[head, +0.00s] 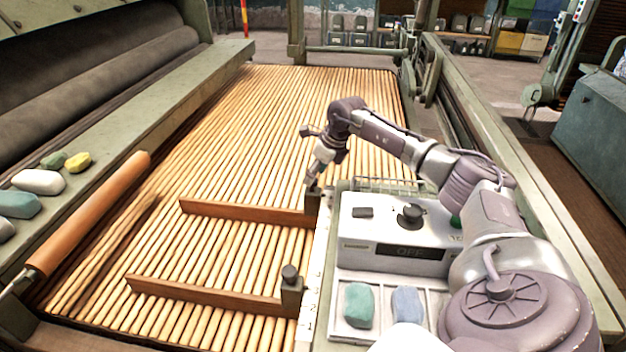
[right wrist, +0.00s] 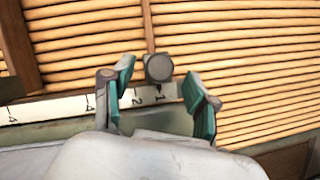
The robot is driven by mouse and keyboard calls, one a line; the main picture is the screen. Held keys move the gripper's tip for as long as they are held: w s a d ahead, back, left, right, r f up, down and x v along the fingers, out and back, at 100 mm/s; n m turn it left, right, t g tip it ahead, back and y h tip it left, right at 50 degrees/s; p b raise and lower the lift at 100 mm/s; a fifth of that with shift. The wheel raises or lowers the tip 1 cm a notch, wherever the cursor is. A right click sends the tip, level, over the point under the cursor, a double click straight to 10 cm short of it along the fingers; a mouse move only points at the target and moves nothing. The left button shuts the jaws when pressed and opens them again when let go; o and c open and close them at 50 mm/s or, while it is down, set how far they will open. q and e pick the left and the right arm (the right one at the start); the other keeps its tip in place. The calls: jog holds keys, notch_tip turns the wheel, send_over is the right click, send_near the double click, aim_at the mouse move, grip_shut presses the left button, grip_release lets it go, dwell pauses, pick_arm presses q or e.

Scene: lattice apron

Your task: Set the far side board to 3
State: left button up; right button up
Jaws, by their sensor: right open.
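The far side board (head: 245,209) is a brown strip lying across the slatted lattice apron, with a block and grey knob at its right end. In the right wrist view, the knob (right wrist: 158,68) shows between and slightly beyond my fingertips, with the board (right wrist: 148,25) running upward from it. My right gripper (head: 314,182) is open over that block; in the wrist view its teal-padded fingers (right wrist: 158,80) are apart, with no clear contact. The white scale (right wrist: 60,107) carries numbers; the knob is near the 1 and 2 marks. My left gripper is not seen.
The near side board (head: 200,294) with its dark knob (head: 290,274) lies closer. A white control box (head: 395,240) reading OFF stands right of the scale, by a tray (head: 380,285) with green and blue lumps. An orange roller (head: 95,210) lies left.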

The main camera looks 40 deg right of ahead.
jog(key=shift+x, duration=1.15)
grip_shut()
